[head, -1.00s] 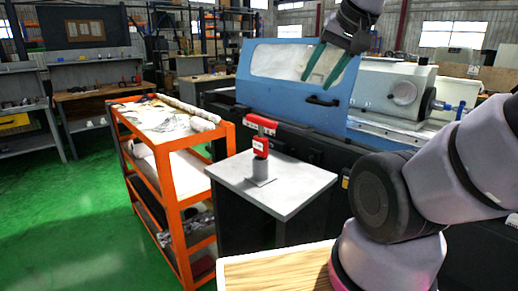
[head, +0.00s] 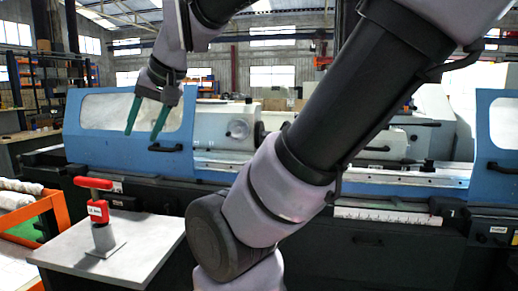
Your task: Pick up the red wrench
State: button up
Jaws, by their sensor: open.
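The red wrench (head: 97,211) stands upright on a small grey-topped table at the lower left of the head view. It has a red top piece and a white label, and its lower end meets a grey cylindrical stand (head: 104,239) on a flat plate. My gripper (head: 143,134) has two green fingers pointing down, spread apart with nothing between them. It appears above and to the right of the wrench in the picture, clearly apart from it. Nothing hides the wrench.
The small table (head: 140,257) has bare top around the stand. An orange-framed cart (head: 55,212) is at the left edge. The blue and white grinder (head: 105,112) stretches across the back. My own arm covers much of the middle and right.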

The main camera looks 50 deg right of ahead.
aim_at(98, 209)
jog(key=z, duration=1.7)
jog(key=i+l, duration=0.2)
jog(key=i, duration=0.25)
jog(key=i+l+u, duration=0.15)
jog(key=i, duration=0.3)
jog(key=i+l, duration=0.3)
jog(key=i, duration=0.15)
jog(key=u, duration=2.55)
jog(key=i+j+u, duration=0.1)
jog(key=u, duration=0.45)
jog(key=i, duration=0.05)
